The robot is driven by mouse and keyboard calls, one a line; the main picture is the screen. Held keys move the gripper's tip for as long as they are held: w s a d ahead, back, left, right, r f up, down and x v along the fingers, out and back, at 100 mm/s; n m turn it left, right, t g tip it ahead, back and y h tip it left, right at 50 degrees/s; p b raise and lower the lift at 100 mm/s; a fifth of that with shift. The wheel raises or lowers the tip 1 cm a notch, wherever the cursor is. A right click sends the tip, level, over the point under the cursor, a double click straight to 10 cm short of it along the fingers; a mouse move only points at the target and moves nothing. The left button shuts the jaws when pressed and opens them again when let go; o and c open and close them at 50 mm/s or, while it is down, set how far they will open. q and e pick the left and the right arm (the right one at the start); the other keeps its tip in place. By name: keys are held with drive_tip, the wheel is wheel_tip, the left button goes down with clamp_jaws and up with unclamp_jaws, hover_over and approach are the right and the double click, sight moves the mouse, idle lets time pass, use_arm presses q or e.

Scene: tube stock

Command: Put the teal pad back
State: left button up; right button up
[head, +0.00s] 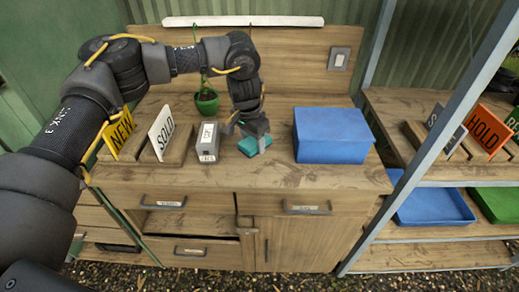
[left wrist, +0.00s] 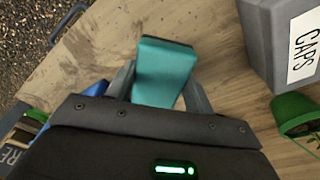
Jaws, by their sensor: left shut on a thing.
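The teal pad (head: 256,146) is at the middle of the wooden worktop (head: 330,177), between the grey box and the blue box. My left gripper (head: 250,133) comes down over it and is shut on it. In the left wrist view the teal pad (left wrist: 163,72) sits between the two fingers (left wrist: 160,92) and sticks out past them, over bare wood. I cannot tell whether the pad touches the worktop. My right gripper is not in view.
A grey box labelled CAPS (left wrist: 283,45) stands left of the pad, with a green plant pot (head: 206,102) behind it. A blue box (head: 333,136) stands to the right. Signs reading NEW (head: 121,133) and SOLD (head: 162,132) stand at left. A shelf holds a blue tray (head: 434,207).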

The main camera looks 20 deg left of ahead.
sight(259, 160)
use_arm(q)
drive_tip(key=shift+w+d+f, duration=0.4)
drive_tip(key=shift+d+f, duration=0.15)
drive_tip(key=shift+f, duration=0.25)
drive_tip(key=shift+w+d+f, duration=0.2)
drive_tip(key=shift+d+f, duration=0.1)
drive_tip(key=shift+f, duration=0.1)
wheel_tip(259, 160, down, 2)
drive_tip(key=shift+f+p, duration=0.1)
drive_tip(key=shift+p, duration=0.7)
drive_tip(key=shift+f, duration=0.5)
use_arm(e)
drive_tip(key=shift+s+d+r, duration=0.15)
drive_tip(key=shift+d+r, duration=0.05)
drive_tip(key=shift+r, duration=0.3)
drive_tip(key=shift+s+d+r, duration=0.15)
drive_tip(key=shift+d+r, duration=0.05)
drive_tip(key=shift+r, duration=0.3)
use_arm(q)
drive_tip(key=o, duration=1)
drive_tip(key=shift+w+f, duration=0.1)
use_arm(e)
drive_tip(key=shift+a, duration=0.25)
